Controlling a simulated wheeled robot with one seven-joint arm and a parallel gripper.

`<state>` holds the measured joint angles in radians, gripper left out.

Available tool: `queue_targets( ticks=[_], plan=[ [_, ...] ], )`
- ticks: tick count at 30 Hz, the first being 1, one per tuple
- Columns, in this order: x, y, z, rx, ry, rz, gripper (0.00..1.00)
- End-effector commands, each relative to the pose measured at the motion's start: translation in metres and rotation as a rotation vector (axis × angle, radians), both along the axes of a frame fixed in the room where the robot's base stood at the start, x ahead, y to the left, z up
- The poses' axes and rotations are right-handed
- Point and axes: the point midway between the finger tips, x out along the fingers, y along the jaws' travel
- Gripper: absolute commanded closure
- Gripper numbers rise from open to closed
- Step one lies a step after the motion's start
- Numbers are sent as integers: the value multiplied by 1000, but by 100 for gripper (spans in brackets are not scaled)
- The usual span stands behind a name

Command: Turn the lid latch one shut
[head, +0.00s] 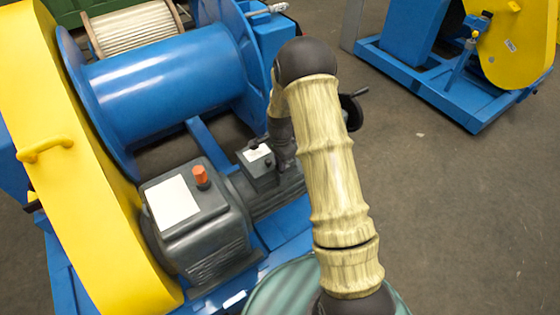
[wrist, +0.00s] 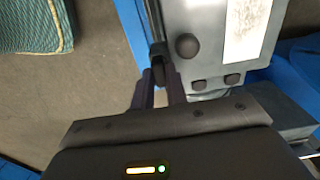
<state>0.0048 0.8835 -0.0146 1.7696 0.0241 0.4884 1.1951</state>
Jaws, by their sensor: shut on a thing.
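In the wrist view, a grey box lid (wrist: 212,45) carries a pale label and a round dark knob. A dark latch (wrist: 158,52) stands at the lid's left edge. My gripper (wrist: 160,88) is shut on this latch, with one finger on each side of it. The fingers hide its lower part. In the head view, the small grey box (head: 258,163) with a white label sits beside my gripper (head: 279,160), whose fingertips are hard to make out there. The latch's exact angle is hard to tell.
A larger grey housing (head: 196,225) with an orange knob (head: 201,177) stands left of the small box. Another blue and yellow machine (head: 450,60) stands back right. Floor at right is clear.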

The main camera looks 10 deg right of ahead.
Motion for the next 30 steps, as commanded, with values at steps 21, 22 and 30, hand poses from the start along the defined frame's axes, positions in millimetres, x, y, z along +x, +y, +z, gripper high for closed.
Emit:
queue_targets(
  ticks=[21,22,30],
  plan=[
    [-2,-1,3,0,1,312,100],
    [-2,-1,3,1,1,339,100],
    [-2,-2,3,1,0,593,100]
  ],
)
